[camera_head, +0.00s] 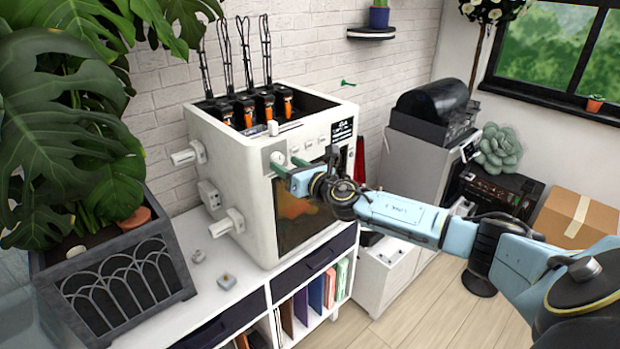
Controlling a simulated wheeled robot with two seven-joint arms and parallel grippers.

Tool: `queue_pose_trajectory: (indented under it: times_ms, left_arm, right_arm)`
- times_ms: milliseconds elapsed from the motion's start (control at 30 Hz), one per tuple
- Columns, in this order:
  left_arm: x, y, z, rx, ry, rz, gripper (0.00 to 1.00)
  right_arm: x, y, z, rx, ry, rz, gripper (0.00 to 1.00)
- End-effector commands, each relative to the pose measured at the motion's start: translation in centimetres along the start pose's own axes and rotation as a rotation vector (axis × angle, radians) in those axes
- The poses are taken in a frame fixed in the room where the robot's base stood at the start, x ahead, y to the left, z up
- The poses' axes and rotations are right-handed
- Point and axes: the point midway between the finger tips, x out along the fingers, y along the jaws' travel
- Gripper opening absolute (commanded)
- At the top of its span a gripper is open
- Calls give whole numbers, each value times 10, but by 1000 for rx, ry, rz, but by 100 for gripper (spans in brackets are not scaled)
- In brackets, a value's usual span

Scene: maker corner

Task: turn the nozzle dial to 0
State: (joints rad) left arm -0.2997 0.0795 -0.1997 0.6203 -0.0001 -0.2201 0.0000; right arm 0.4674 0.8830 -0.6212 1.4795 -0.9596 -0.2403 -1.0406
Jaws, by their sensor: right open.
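The white box-shaped machine (229,157) stands on a white cabinet. The fingers partly cover the area around the dial. A small dark display (342,130) is at the upper right of the front. My left gripper is not in view.
White handles (226,223) stick out from the machine's left side. A dark planter (118,285) with large leaves stands at the left. Small grey pieces (227,281) lie on the cabinet top.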

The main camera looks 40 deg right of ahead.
Motion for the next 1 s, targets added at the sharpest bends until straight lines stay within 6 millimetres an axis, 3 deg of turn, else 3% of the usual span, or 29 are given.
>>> queue_pose_trajectory:
  times_ms: [300, 500, 733, 1000]
  left_arm:
    - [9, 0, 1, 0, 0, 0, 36]
    - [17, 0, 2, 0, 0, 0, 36]
    - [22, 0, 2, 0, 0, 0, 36]
    - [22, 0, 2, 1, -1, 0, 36]
  right_arm:
    - [-63, 0, -3, -5, 6, 2, 51]
    - [-93, -1, -3, -3, 5, 0, 51]
    - [-109, 0, -1, -2, 2, 0, 51]
    - [-112, 0, 0, -1, 0, 0, 51]
